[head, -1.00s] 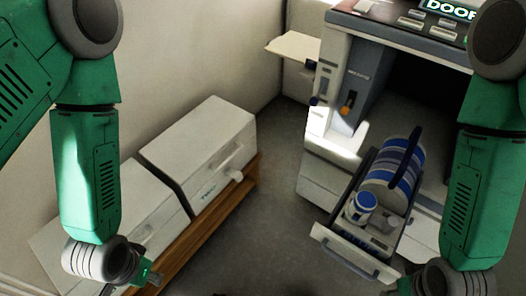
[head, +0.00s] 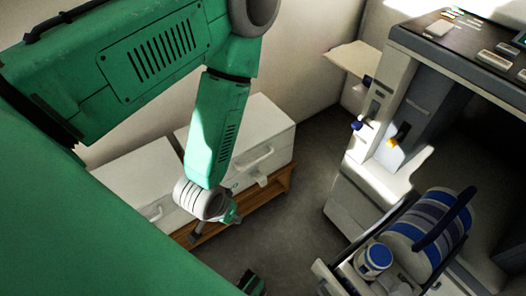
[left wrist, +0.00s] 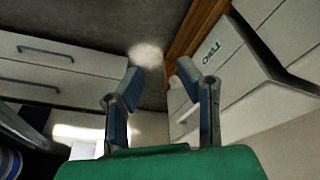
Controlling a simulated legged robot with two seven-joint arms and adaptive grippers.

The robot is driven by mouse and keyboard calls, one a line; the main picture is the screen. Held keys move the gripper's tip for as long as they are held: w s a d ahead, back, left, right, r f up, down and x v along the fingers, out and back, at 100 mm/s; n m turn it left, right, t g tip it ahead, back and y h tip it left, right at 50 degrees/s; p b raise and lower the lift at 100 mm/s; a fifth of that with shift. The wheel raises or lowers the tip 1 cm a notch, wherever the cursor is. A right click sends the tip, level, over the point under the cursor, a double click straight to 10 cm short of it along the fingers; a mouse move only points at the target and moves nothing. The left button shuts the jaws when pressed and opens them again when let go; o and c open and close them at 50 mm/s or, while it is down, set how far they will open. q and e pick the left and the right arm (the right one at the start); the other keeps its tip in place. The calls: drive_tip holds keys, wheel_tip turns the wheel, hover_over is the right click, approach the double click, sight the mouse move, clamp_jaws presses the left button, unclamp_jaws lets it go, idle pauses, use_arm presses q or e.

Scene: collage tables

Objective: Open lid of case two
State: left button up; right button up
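Case two (head: 262,128) is a white box with a front handle (head: 252,158) and a small latch-like tab below it. It sits at the right end of a low wooden bench, and its lid looks closed. In the left wrist view the case (left wrist: 235,75) shows at the right, with the word TWO upside down. My left gripper (head: 228,216) hangs in front of the case's lower left front, apart from it. In the left wrist view its two fingers (left wrist: 157,78) are spread with nothing between them.
Another white case (head: 135,180) stands to the left on the wooden bench (head: 268,188), partly behind my arm. At the right stands a grey machine (head: 375,150) with an open drawer holding a blue-striped drum (head: 428,222) and a blue-lidded jar (head: 374,257). Grey floor lies between.

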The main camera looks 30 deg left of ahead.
use_arm(q)
drive_tip(key=w+f+n+t+b, duration=0.1)
drive_tip(key=w+f+n+t, duration=0.1)
drive_tip(key=w+f+n, duration=0.3)
drive_tip(key=n+t+y+b, duration=0.1)
drive_tip(key=n+y+b, duration=0.6)
drive_tip(key=n+y, duration=1.2)
approach(256, 161)
drive_tip(key=w+a+n+h+b, duration=0.1)
drive_tip(key=a+n, duration=0.1)
drive_tip(key=a, duration=0.1)
drive_tip(key=w+a+n+h+b, duration=0.1)
drive_tip(key=a+h, duration=0.1)
drive_tip(key=a, duration=0.1)
drive_tip(key=a+n+h+b, duration=0.1)
drive_tip(key=a+n, duration=0.1)
drive_tip(key=a, duration=0.2)
drive_tip(key=shift+w+r+n+h, duration=0.3)
drive_tip(key=shift+w+r+h, duration=0.1)
drive_tip(key=shift+d+r, duration=0.15)
drive_tip(key=shift+d, duration=0.15)
drive_tip(key=shift+c, duration=0.8)
clamp_jaws()
drive_tip(key=shift+a, duration=0.1)
use_arm(e)
wheel_tip(256, 161, down, 11)
drive_tip(key=a, duration=0.1)
drive_tip(key=shift+a+f, duration=0.15)
drive_tip(key=shift+f, duration=0.05)
